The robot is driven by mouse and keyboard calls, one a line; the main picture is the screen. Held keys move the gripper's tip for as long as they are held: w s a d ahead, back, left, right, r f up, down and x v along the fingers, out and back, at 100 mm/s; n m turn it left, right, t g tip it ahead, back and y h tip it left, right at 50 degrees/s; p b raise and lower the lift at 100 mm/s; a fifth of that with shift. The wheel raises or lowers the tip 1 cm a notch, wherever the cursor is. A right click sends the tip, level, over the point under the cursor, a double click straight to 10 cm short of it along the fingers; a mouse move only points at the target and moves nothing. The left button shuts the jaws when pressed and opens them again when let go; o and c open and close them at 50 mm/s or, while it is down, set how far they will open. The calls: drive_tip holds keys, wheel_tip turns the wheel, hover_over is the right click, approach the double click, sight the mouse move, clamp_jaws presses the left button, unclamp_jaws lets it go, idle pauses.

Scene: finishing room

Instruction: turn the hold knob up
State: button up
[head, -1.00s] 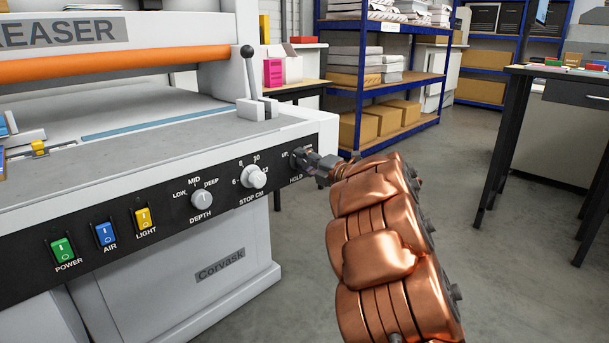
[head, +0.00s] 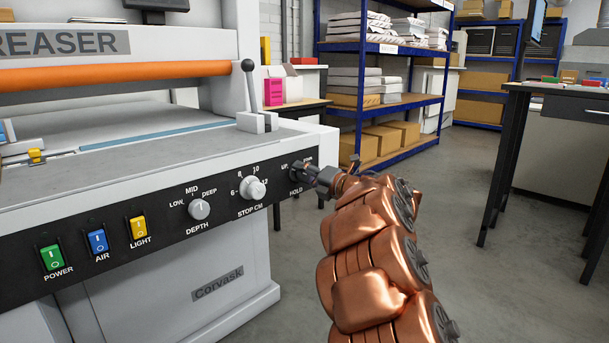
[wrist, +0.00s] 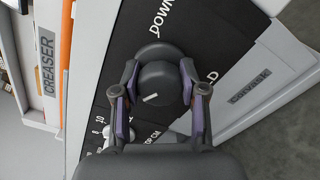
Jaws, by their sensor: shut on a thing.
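The hold knob (wrist: 158,84) is a round dark knob on the black control panel (wrist: 112,90). In the wrist view, the white line on its face lies at the lower left, away from the DOWN label above. In the head view, the UP label (head: 285,168) is left of the knob and the HOLD label (head: 296,191) below it; my gripper (head: 309,173) covers most of the knob. My gripper (wrist: 158,88) is shut on the knob in the wrist view, one finger on each side. The UP label is hidden there.
The stop knob (head: 252,188) and depth knob (head: 199,210) sit left on the same panel. A lever (head: 252,90) stands on the machine top above. Blue shelving (head: 448,75) is behind; the floor (head: 500,290) at right is clear.

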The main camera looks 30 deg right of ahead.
drive_tip(key=o, duration=1.2)
drive_tip(key=shift+c, duration=0.2)
drive_tip(key=shift+s, duration=0.1)
drive_tip(key=v, duration=1.1)
drive_tip(key=shift+s, duration=0.4)
drive_tip(key=shift+d, duration=0.15)
